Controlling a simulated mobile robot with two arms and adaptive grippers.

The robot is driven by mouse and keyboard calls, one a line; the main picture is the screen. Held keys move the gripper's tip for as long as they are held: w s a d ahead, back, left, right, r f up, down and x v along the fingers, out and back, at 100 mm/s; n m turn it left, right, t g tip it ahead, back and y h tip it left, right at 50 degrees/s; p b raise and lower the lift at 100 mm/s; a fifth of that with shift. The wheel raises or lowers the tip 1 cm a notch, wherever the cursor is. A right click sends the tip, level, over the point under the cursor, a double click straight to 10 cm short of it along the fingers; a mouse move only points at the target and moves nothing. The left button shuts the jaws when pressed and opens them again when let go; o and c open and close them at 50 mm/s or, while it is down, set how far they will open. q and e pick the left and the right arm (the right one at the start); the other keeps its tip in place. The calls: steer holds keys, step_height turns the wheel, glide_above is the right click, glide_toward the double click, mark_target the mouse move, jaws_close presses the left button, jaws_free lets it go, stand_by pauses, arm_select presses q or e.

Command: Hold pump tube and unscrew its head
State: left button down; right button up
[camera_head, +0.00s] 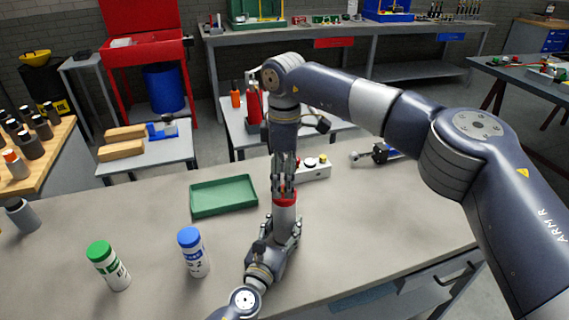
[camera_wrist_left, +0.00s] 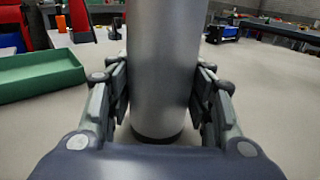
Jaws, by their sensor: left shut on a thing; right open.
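The pump tube (camera_head: 285,216) is a grey upright cylinder with a red head (camera_head: 285,199) on top. My left gripper (camera_head: 284,234) is shut around the tube's body. The left wrist view shows the grey tube (camera_wrist_left: 163,60) between both fingers of the left gripper (camera_wrist_left: 162,90), with its dark base low near the table top. The red head is outside that view. My right gripper (camera_head: 284,186) points straight down at the red head from above. Its fingers are open, with their tips at the head's upper part; whether they touch it is unclear.
A green tray (camera_head: 223,197) lies left of the tube on the workbench (camera_head: 350,225). A blue-capped bottle (camera_head: 194,253) and a green-capped bottle (camera_head: 110,267) stand at front left. A small box with buttons (camera_head: 315,170) sits behind the tube. The bench to the right is mostly clear.

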steer(key=shift+f, duration=2.05)
